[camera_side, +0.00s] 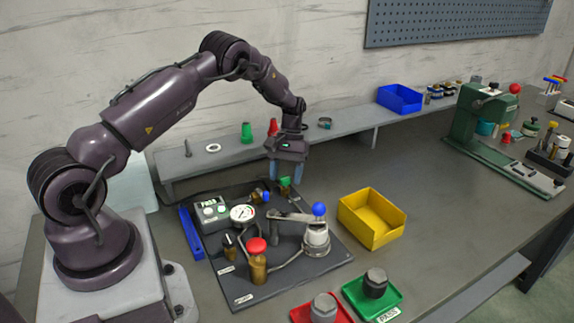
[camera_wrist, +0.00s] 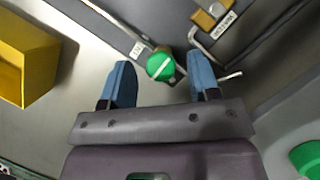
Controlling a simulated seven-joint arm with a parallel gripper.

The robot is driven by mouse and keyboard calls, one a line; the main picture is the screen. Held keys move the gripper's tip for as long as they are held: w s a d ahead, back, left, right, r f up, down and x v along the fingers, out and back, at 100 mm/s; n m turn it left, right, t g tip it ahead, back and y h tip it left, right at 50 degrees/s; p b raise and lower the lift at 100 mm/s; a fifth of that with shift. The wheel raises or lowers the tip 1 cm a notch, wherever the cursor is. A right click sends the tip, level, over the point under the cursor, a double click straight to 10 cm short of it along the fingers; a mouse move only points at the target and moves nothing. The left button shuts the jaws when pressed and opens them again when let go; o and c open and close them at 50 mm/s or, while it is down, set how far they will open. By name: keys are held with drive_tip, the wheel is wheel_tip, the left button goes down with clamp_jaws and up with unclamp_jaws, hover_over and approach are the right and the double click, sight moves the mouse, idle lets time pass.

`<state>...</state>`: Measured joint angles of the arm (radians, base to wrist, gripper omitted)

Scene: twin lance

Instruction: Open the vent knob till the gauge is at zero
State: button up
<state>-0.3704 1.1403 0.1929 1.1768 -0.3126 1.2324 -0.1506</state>
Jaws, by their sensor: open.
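A green knob (camera_side: 285,182) stands at the back of the dark base plate; in the wrist view its round top (camera_wrist: 161,67) carries a white line. My gripper (camera_side: 286,172) is open and points down over the green knob. In the wrist view the blue fingers of my gripper (camera_wrist: 159,66) are on either side of the knob, apart from it. The round white gauge (camera_side: 242,213) faces up on the plate; its reading is too small to tell.
A red knob (camera_side: 256,245) on a brass body and a blue-balled lever (camera_side: 319,209) stand on the plate. A yellow bin (camera_side: 372,220) is to the right. Red (camera_side: 338,312) and green (camera_side: 388,305) trays lie in front. A grey shelf (camera_side: 345,118) runs behind.

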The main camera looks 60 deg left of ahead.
drive_tip(key=v, duration=1.2)
drive_tip(key=shift+r, duration=0.4)
drive_tip(key=shift+w, duration=0.1)
drive_tip(key=s+d+r+m+t+y, duration=0.1)
drive_tip(key=s+d+r+m+t, duration=0.3)
drive_tip(key=s+d+r, duration=0.5)
drive_tip(key=s+d+r+m+t+y, duration=0.2)
drive_tip(key=s+d+r+m+t, duration=0.2)
drive_tip(key=s+d+r, duration=0.5)
drive_tip(key=s+d+m, duration=0.1)
drive_tip(key=s+d, duration=0.4)
drive_tip(key=s, duration=0.2)
drive_tip(key=shift+s+t, duration=0.4)
drive_tip(key=shift+c, duration=0.3)
